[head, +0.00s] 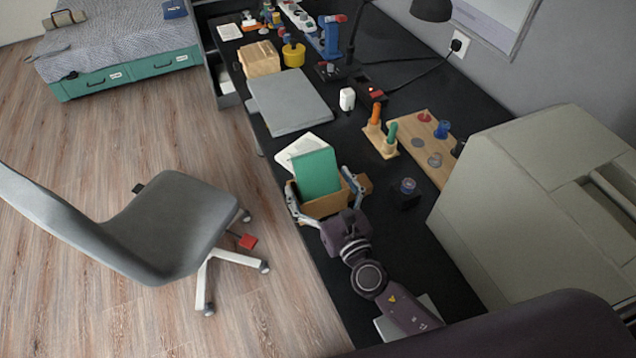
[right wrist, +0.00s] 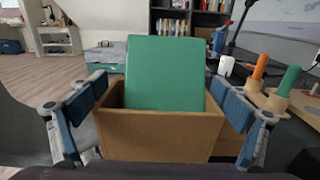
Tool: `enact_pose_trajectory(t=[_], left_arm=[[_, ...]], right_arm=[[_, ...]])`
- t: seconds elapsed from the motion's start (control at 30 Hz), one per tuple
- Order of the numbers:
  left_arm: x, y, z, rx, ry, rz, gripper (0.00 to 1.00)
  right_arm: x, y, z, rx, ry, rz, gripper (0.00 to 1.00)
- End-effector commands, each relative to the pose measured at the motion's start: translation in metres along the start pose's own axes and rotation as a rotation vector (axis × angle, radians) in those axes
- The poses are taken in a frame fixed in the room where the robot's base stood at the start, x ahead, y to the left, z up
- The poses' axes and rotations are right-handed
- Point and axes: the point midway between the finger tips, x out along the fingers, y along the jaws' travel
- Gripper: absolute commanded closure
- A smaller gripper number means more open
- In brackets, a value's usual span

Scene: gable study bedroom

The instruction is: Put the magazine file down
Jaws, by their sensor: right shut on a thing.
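The magazine file is an open tan box (head: 325,204) with a green book or folder (head: 317,172) standing in it. It is at the desk's front edge in the head view. My right gripper (head: 321,198) is shut on the box, with one finger on each side. In the right wrist view the box (right wrist: 160,135) fills the middle, between the blue finger pads, and the green item (right wrist: 165,73) rises out of it. I cannot tell whether the box's underside touches the desk. My left gripper is not in view.
The black desk (head: 345,150) holds a grey laptop-like slab (head: 290,102), white paper (head: 300,148), and a wooden peg board (head: 425,150). A large beige machine (head: 530,190) stands at the right. A grey chair (head: 170,225) stands left of the desk.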

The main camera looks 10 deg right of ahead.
Motion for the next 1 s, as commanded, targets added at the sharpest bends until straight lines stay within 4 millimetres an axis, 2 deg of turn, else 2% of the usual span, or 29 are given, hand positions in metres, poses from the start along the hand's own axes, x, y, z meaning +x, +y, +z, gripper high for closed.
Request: enact_pose_trajectory(t=[0.17, 0.2, 0.23, 0.63, 0.77, 1.0], left_arm=[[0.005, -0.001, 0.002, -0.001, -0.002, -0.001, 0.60], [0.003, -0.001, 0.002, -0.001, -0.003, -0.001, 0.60], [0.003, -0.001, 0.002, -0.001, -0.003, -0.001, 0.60], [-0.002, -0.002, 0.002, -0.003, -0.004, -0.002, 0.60], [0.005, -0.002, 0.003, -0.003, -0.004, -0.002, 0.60], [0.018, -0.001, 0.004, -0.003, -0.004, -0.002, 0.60]], right_arm=[[0.000, 0.000, -0.003, 0.000, -0.003, -0.001, 0.65], [0.000, 0.000, -0.003, 0.000, 0.000, 0.000, 0.02], [0.000, 0.000, -0.003, 0.000, 0.001, 0.000, 0.00], [-0.002, 0.000, 0.001, 0.000, 0.002, 0.000, 0.00], [-0.023, 0.000, -0.004, -0.001, 0.005, 0.002, 0.00], [-0.076, 0.000, -0.005, -0.002, 0.005, 0.002, 0.00]])
